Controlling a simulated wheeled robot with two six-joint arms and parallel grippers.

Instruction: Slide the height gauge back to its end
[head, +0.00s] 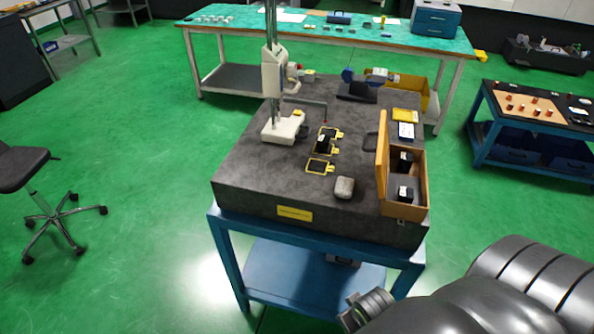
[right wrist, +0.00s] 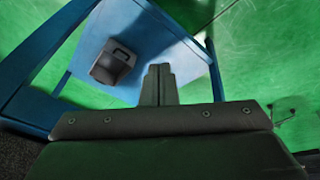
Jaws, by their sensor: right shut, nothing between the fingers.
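The height gauge (head: 284,130) stands upright on the dark granite plate (head: 250,180), toward its left back part. It has a white base, a tall column and a white slider (head: 273,70); a thin arm reaches right from it. The column's top is cut off by the picture's edge. My right gripper (head: 350,314) is low at the front right, below the plate's top and well apart from the gauge. In the right wrist view its fingers (right wrist: 160,72) are closed together and empty. My left gripper is not in view.
The plate also holds yellow-framed pieces (head: 319,166), a grey rounded block (head: 344,187), an open wooden box (head: 421,170) at the right and a dark stand (head: 357,90) at the back. A blue trolley (head: 225,240) carries the plate. A dark case (right wrist: 113,62) lies on its lower shelf.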

